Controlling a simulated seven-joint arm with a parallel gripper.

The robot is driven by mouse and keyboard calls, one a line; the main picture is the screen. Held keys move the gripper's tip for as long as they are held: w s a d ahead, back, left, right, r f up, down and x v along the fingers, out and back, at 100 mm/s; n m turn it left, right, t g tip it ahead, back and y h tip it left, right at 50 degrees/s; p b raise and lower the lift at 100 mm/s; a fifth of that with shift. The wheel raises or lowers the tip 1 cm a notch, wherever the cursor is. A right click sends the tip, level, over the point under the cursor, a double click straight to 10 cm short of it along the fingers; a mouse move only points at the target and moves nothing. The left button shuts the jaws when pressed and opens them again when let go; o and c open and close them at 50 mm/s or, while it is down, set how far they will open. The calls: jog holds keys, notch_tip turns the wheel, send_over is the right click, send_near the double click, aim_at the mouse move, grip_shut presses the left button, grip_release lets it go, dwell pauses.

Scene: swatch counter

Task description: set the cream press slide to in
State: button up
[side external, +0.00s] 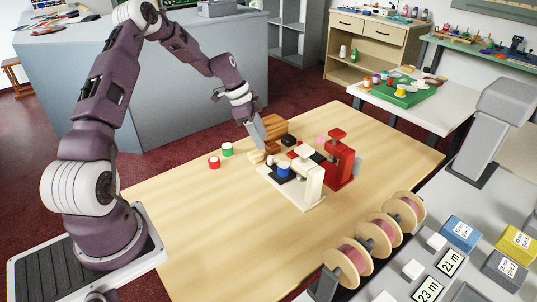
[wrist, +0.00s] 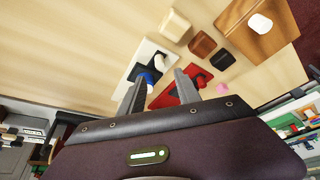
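The cream press (side external: 313,180) stands on its pale base plate near the middle of the table. Its black slide (side external: 270,172) carries a blue round piece (side external: 284,171) and shows on the column's left side; how far in it sits is hard to tell. In the wrist view, the cream press base (wrist: 142,58) and blue piece (wrist: 149,76) lie between and beyond my fingers, partly hidden by them. My gripper (side external: 263,147) is above the table behind and left of the press.
A red press (side external: 341,165) stands close beside the cream one. Cream (wrist: 175,25), brown (wrist: 202,44) and black (wrist: 221,57) blocks and a wooden box (wrist: 243,38) crowd nearby. Red (side external: 214,162) and green (side external: 227,149) spools stand left. The table's front left is clear.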

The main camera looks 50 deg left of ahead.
aim_at(270, 157)
jog(key=x, duration=0.7)
jog(key=shift+a+f, duration=0.1)
jog(key=shift+f, duration=0.1)
grip_shut()
dwell(1.0)
